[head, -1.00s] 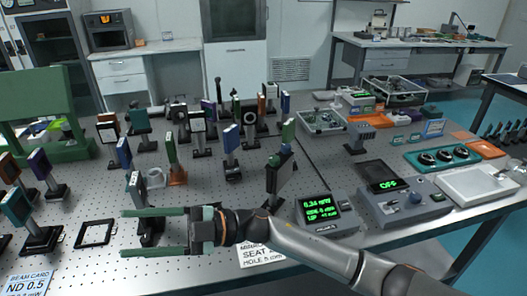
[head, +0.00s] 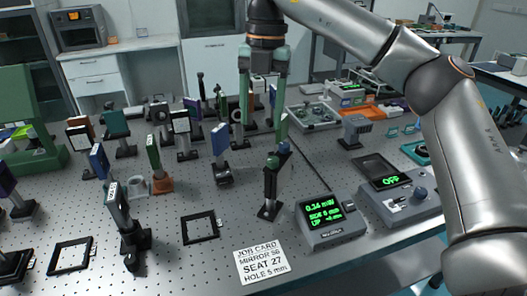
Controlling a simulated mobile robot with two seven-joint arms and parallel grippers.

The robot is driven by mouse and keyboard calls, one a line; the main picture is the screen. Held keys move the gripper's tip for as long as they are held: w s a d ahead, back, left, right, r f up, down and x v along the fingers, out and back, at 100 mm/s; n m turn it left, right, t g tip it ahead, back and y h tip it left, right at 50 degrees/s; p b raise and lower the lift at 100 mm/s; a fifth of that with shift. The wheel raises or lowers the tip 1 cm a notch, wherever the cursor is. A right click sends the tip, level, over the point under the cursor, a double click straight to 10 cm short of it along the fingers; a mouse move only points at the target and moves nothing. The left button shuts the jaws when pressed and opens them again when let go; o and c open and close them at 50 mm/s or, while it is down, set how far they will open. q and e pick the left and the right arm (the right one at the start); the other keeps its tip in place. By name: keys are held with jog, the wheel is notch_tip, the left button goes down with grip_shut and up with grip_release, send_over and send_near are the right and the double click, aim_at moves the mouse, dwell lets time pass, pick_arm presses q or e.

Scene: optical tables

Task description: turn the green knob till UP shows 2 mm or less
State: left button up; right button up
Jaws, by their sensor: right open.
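The green knob (head: 284,148) sits on top of a dark upright mirror mount (head: 280,182) near the middle of the table. The small display box (head: 325,218) to the right reads 0.34 mW, with SIDE and UP lines below; the UP figure is too small to read surely. My right gripper (head: 263,122) points down with its green fingers apart and empty. Its right fingertip appears just above the green knob; I cannot tell whether they touch. My left gripper is out of view.
A job card (head: 262,261) lies in front of the mount. A controller showing OFF (head: 396,190) stands right of the display. Several posted optics crowd the table left and behind. Empty black frames (head: 201,227) lie on the left front.

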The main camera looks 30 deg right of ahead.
aim_at(273, 159)
jog(key=shift+m+h, duration=0.5)
jog(key=d+f, duration=0.1)
jog(key=f, duration=0.6)
jog(key=d+f+b, duration=0.1)
jog(key=f, duration=0.2)
jog(key=shift+s+d+f, duration=0.15)
jog(key=shift+d+f, duration=0.05)
jog(key=shift+d, duration=0.15)
grip_shut()
